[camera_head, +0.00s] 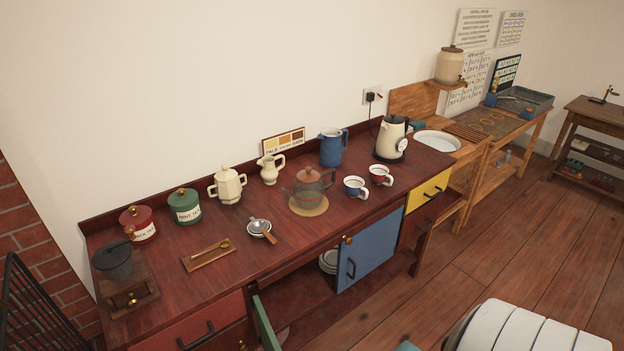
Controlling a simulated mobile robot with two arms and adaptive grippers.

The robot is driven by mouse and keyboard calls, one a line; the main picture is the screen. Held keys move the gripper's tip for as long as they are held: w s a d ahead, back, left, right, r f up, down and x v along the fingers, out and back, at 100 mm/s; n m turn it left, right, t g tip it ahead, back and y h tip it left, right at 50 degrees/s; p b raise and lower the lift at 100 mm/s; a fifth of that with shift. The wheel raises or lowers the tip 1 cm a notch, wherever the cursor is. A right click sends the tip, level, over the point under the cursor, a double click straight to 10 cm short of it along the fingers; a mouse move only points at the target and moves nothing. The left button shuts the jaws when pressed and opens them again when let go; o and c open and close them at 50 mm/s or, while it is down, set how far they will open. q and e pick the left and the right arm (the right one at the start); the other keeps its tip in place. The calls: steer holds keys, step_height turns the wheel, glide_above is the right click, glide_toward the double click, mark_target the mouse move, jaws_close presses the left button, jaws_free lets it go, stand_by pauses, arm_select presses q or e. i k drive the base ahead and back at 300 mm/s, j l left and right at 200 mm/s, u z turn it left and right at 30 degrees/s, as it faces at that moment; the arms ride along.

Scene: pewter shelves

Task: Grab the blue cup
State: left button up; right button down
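The blue cup (355,188) stands upright on the dark red-brown counter (215,285), near its front edge. It is blue outside with a pale rim and inside. A red cup (381,176) of the same shape stands just to its right, and a glass teapot (308,187) on a round mat is to its left. A taller blue jug (331,150) stands behind it. Nothing covers the blue cup. Neither of my grippers is in view.
A cream kettle (389,142) stands behind the cups. Canisters, a cream pot (228,186) and a strainer (260,227) are further left. A blue cabinet door (370,255) is below the counter. A white ribbed object (530,328) is at bottom right; open wooden floor lies beyond.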

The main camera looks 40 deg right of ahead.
mark_target(354, 185)
steer(key=l+u, duration=0.2)
steer(key=l, duration=0.35)
steer(key=l+u, duration=0.15)
steer(key=l, duration=0.4)
steer(key=k+l+u, duration=0.2)
steer(key=l, duration=0.3)
steer(key=l+u, duration=0.2)
steer(key=l, duration=0.35)
steer(key=k+l+u, duration=0.2)
steer(key=l, duration=0.35)
steer(key=i, duration=0.1)
